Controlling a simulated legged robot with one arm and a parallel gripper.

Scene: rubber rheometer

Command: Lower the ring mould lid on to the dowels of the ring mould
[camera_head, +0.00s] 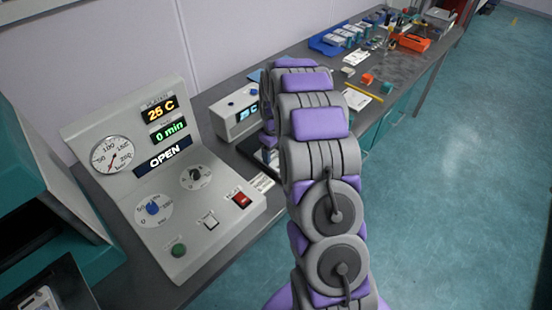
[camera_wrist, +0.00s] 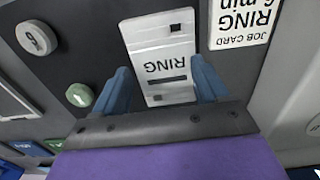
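In the wrist view, a pale metal plate marked RING, with a dark slot, lies between my blue fingers; I take it as the ring mould lid (camera_wrist: 167,97). Beyond the lid, a pale block with a small dark square shows, probably part of the ring mould (camera_wrist: 158,30). The dowels cannot be made out, nor the gap between lid and mould. In the head view my arm hides the gripper, lid and mould.
A job card reading RING, 6 min (camera_wrist: 241,22) lies right of the mould. A control panel (camera_head: 165,175) reading 25 C, 0 min and OPEN stands at left. Further along the bench are a blue tray (camera_head: 328,44) and an orange tray (camera_head: 411,42).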

